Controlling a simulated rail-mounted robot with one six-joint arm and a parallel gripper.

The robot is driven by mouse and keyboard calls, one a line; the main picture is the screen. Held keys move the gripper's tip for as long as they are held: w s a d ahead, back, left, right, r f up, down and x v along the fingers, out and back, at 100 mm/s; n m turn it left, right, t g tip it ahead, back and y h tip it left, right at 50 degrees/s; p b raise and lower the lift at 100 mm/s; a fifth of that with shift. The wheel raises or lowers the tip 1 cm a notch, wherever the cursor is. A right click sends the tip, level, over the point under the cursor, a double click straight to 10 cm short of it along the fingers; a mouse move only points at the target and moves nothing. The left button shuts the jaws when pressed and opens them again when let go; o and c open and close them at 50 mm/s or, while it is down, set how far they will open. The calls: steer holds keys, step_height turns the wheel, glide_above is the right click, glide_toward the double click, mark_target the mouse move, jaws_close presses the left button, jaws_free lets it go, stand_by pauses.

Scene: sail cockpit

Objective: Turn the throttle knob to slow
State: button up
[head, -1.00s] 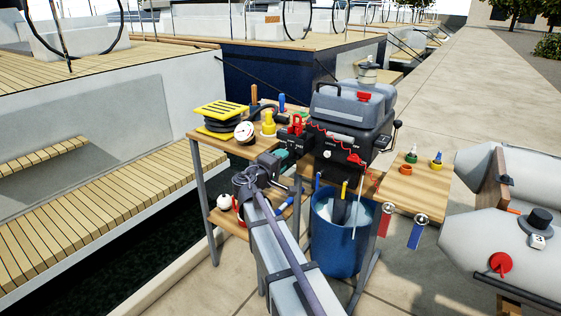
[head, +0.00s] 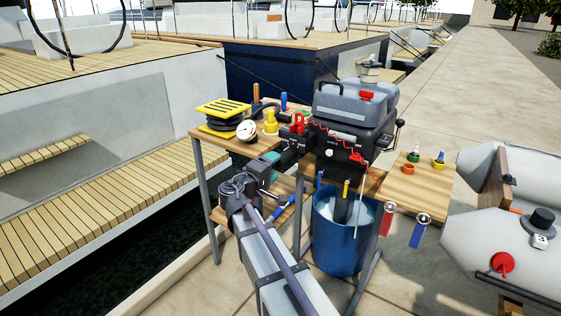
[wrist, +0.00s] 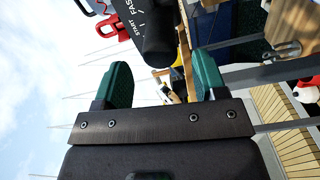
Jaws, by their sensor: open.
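The throttle knob (wrist: 158,38) is a black rounded grip in the wrist view, pointing towards my gripper. White lettering beside it reads FAST and START, with tick marks; no slow mark is readable. My gripper (wrist: 162,75) has two green fingers, spread wide. The knob's end shows between the fingertips, with a gap on each side; I cannot tell how deep it sits between them. In the head view my gripper (head: 271,160) is at the left of the black outboard motor (head: 340,143), where the knob is too small and dark to make out.
A red clip (wrist: 110,27) shows beside the knob in the wrist view. The wooden bench (head: 220,144) carries a yellow-topped cable coil (head: 222,112), a white gauge (head: 246,131) and bottles. A blue bucket (head: 335,245) stands under the motor. A grey inflatable boat (head: 500,225) lies right.

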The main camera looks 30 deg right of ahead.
steer(key=v, duration=0.5)
